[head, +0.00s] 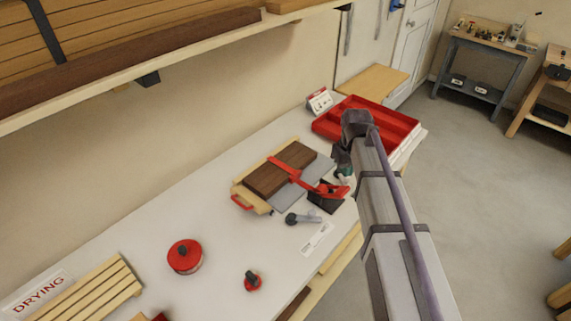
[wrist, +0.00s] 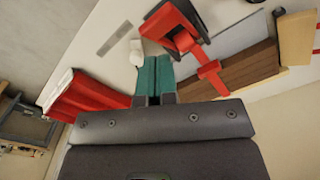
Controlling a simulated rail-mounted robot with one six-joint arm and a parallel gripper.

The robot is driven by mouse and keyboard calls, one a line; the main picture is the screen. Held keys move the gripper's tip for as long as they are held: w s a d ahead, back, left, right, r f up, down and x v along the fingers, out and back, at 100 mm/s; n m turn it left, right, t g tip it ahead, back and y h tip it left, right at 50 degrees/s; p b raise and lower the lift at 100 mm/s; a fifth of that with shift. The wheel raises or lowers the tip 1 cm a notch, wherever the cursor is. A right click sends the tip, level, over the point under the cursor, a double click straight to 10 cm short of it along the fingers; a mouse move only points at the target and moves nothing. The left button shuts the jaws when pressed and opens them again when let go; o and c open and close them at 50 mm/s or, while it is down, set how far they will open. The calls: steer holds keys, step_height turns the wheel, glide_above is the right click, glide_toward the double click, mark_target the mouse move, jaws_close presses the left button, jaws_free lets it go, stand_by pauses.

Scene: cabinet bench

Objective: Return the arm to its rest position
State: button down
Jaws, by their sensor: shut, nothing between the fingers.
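My arm reaches in from the lower right in the head view. My gripper (head: 345,176) is mostly hidden behind the arm there, with a bit of teal finger showing above the bench. In the wrist view my gripper (wrist: 153,72) shows two teal fingers side by side, shut and empty. A dark wood block (head: 268,178) lies on a pale board with a red clamp (head: 292,171) across it. The clamp (wrist: 178,30) also shows beyond the fingertips in the wrist view; I cannot tell the exact gap.
A red divided tray (head: 378,112) stands at the bench's far end, near the arm. A loaded shelf (head: 200,43) overhangs the bench. Open floor lies right.

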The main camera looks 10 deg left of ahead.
steer(key=shift+s+m, duration=0.15)
steer(key=shift+m, duration=0.15)
steer(key=s+d+f+m+b, duration=0.1)
steer(key=s+d+m, duration=0.1)
steer(key=s, duration=0.7)
steer(key=s+d+f+m+b, duration=0.1)
steer(key=s+d, duration=0.3)
steer(key=s, duration=0.6)
steer(key=shift+d+m, duration=0.4)
steer(key=shift+m, duration=0.3)
